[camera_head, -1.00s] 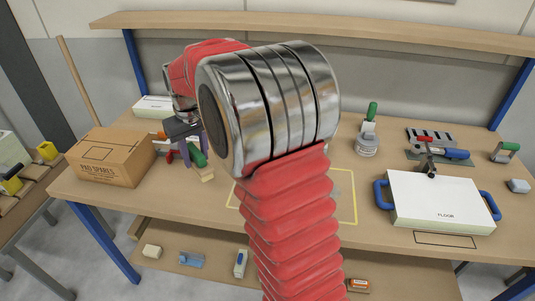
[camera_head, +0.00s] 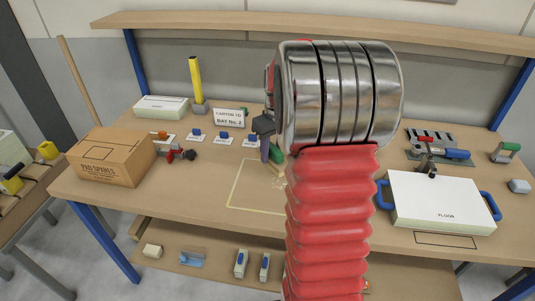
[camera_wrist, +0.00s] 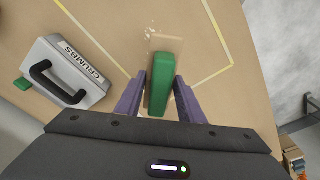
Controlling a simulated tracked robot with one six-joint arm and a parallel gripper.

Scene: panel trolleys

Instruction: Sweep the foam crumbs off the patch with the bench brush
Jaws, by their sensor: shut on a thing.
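My gripper (camera_wrist: 160,80) is shut on the green handle of the bench brush (camera_wrist: 161,88), between its two purple fingers. In the head view the brush (camera_head: 276,154) is partly hidden by my gripper and arm. Its tan head points over the yellow-outlined patch (camera_head: 236,189); I cannot tell if it touches the bench. A few pale foam crumbs (camera_wrist: 149,34) lie beside the brush's tip in the wrist view. They show as small specks (camera_head: 279,184) in the head view. My arm hides the patch's right side there.
A grey container marked CRUMBS (camera_wrist: 48,52), with a black handle, stands left of the brush in the wrist view. On the bench are a cardboard box (camera_head: 110,158), a white FLOOR case (camera_head: 437,198), a yellow-handled tool (camera_head: 195,80) and small labelled blocks.

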